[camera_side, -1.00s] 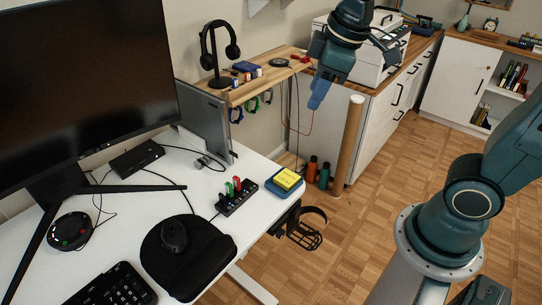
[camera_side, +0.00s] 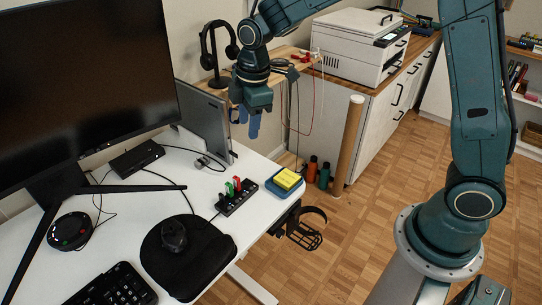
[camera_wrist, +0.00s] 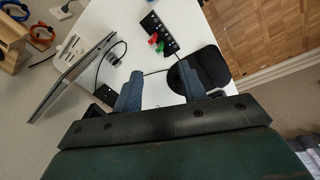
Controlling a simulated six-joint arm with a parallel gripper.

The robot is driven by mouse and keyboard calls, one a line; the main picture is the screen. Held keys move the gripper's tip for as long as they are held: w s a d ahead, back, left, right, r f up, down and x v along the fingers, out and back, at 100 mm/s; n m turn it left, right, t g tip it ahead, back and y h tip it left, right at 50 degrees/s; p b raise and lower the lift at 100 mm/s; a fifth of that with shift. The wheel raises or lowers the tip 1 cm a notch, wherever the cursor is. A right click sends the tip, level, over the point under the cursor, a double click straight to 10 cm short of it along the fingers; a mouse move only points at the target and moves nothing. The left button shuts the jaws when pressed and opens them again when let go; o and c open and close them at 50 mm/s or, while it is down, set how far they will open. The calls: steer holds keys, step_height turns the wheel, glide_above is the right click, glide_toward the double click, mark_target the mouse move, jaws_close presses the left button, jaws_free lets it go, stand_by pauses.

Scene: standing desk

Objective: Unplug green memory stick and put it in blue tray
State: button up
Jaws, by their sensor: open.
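A black USB hub (camera_side: 237,200) lies on the white desk with a green memory stick (camera_side: 229,189) and a red stick (camera_side: 238,183) standing upright in it. In the wrist view, the hub (camera_wrist: 168,40), the green stick (camera_wrist: 153,39) and the red stick (camera_wrist: 160,48) show beyond my fingertips. A blue tray (camera_side: 274,188) sits at the desk's right edge with a yellow block (camera_side: 287,179) on it. My gripper (camera_side: 246,123) is open and empty, with its fingers pointing down, above and behind the hub. It also shows in the wrist view (camera_wrist: 162,86).
A monitor (camera_side: 90,85) stands at the left and a laptop (camera_side: 207,118) stands upright behind the hub. A black mouse pad (camera_side: 205,270) with a mouse (camera_side: 174,236) lies in front. A wooden shelf (camera_side: 285,70) with headphones is at the back.

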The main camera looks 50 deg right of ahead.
mark_target(228, 184)
steer(key=w+a+f+n, duration=0.1)
steer(key=w+f, duration=0.1)
steer(key=f, duration=0.2)
steer(key=w+a+f+n+g, duration=0.1)
steer(key=w+f+n, duration=0.1)
steer(key=f, duration=0.3)
steer(key=w+a+f+n, duration=0.1)
steer(key=f+n, duration=0.1)
steer(key=f, duration=0.3)
steer(key=shift+w+a+g, duration=0.3)
steer(key=shift+w+a, duration=0.05)
steer(key=shift+w, duration=0.05)
steer(key=shift+f, duration=0.15)
steer(key=shift+f, duration=4.4)
jaws_close()
steer(key=shift+r, duration=0.35)
